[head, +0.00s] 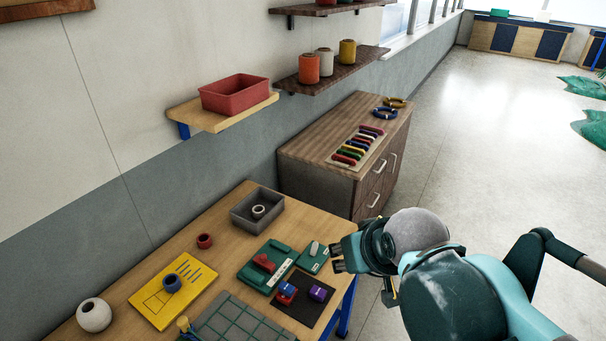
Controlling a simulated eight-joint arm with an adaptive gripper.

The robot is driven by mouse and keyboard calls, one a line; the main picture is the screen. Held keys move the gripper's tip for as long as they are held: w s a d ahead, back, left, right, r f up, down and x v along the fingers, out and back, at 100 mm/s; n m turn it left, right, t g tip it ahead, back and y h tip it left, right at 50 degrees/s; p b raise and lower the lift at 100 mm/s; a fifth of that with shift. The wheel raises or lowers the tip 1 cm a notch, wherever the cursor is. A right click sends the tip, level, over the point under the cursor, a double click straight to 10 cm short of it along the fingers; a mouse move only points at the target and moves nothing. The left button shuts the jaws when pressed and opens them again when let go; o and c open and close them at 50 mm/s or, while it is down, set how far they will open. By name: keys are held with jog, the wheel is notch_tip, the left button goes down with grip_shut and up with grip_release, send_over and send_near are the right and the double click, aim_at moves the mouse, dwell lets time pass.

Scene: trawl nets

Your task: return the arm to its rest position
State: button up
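My teal and grey arm reaches in from the lower right. My gripper (338,258) is at the table's right edge, its dark fingers pointing left. A gap shows between the two fingertips, and I see nothing held there. The gripper appears above or beside the small green board with a grey piece (314,248); its exact height is hard to tell. Part of the gripper is hidden behind my own wrist.
The wooden table (225,212) holds a grey bin (243,217), a yellow board (187,300), a green tray (254,277) and a dark mat (309,313) with coloured blocks. A drawer cabinet (322,183) stands behind. Open floor (480,150) lies to the right.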

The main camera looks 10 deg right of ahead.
jog(key=shift+f+b, duration=2.15)
jog(key=shift+f, duration=0.25)
